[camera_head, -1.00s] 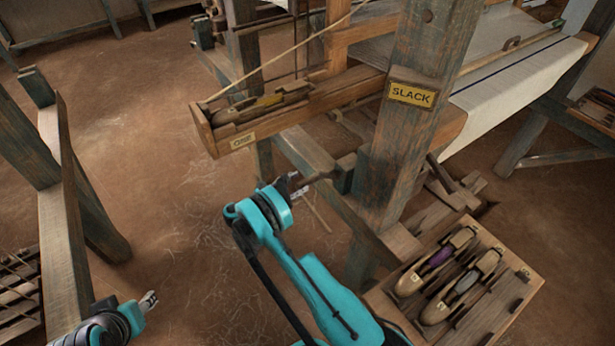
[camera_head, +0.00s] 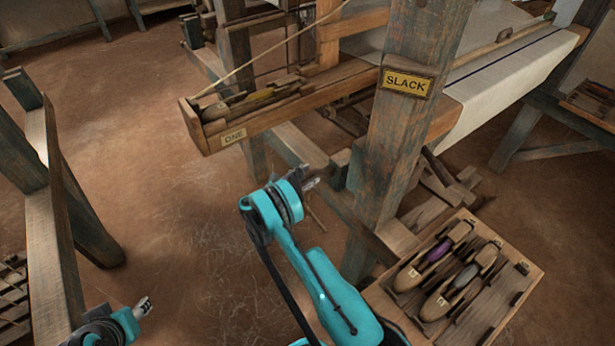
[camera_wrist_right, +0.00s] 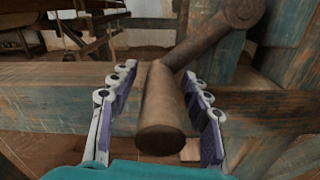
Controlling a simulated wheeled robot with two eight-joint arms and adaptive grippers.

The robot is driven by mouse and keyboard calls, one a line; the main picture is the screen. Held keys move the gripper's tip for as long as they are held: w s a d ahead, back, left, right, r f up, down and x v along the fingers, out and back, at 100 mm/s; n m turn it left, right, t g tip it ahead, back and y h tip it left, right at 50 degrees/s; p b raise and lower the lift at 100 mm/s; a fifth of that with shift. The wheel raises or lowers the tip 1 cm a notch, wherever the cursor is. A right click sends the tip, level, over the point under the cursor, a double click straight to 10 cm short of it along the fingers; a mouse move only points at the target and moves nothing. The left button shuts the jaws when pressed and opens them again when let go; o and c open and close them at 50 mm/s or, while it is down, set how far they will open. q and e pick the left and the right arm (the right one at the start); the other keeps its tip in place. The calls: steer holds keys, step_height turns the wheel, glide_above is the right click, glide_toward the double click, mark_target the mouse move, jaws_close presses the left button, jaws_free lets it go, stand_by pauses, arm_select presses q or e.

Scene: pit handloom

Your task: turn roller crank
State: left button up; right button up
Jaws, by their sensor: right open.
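The roller crank's brown handle (camera_wrist_right: 162,112) stands in the middle of the right wrist view, its round end towards me. The crank arm (camera_wrist_right: 214,40) runs from it up and right to a round hub. My right gripper (camera_wrist_right: 160,110) is open, with one finger on each side of the handle. Contact with the handle cannot be made out. In the head view my right gripper (camera_head: 311,183) is beside the loom's post (camera_head: 402,140), and the crank is hard to make out there. My left gripper (camera_head: 144,305) is at the lower left, away from the loom; its jaws are too small to read.
A wooden tray (camera_head: 508,318) with shuttles is at the lower right. A shuttle box marked ONE (camera_head: 234,137) juts out above my right gripper. A SLACK sign (camera_head: 406,82) is on the post. Bare floor (camera_head: 180,200) lies between the loom and the left timber frame (camera_head: 50,220).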

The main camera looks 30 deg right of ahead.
jaws_close()
steer(key=shift+s+f, duration=0.1)
steer(key=shift+s, duration=0.05)
